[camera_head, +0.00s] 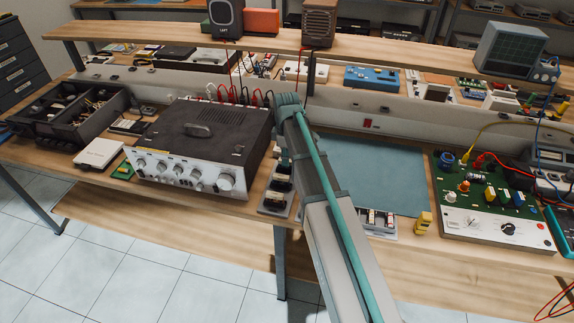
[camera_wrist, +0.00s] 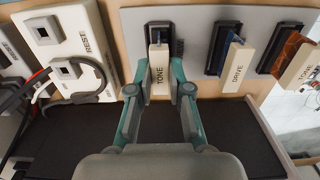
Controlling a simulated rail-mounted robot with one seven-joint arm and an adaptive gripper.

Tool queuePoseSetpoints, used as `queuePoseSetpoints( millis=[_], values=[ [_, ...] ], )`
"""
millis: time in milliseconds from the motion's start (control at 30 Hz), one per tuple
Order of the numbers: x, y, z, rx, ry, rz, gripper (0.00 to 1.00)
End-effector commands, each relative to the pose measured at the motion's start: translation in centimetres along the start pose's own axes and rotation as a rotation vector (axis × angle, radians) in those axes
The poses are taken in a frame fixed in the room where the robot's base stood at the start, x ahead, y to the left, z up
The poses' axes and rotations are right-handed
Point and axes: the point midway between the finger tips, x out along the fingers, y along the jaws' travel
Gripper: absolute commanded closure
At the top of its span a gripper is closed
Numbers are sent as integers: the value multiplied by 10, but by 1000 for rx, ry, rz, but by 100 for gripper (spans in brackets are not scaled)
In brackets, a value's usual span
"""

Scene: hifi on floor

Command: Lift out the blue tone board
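In the wrist view, a cream grip block marked TONE (camera_wrist: 159,72) stands at a dark slot on a grey strip (camera_wrist: 200,28). My gripper (camera_wrist: 160,90) has one teal finger on each side of this block, with small gaps visible between. Further right, another block marked TONE (camera_wrist: 299,66) has an orange board. In the head view my arm crosses the middle of the bench, and my gripper cannot be made out.
A white piece marked REST (camera_wrist: 72,45) with a black cable lies left in the wrist view. In the head view a large amplifier (camera_head: 205,140) stands left of my arm, and a green circuit board (camera_head: 480,195) lies right. A blue-grey mat (camera_head: 375,170) is mostly clear.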

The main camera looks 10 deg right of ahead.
Motion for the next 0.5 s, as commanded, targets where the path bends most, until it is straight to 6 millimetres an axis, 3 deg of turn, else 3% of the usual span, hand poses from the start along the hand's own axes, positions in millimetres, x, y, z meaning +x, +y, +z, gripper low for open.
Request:
queuePoseSetpoints(
  millis=[100, 133, 233, 500],
  values=[
    [0, 0, 0, 0, 0, 0, 100],
    [0, 0, 0, 0, 0, 0, 84],
    [0, 0, 0, 0, 0, 0, 100],
    [-1, 0, 0, 0, 0, 0, 100]
  ],
)
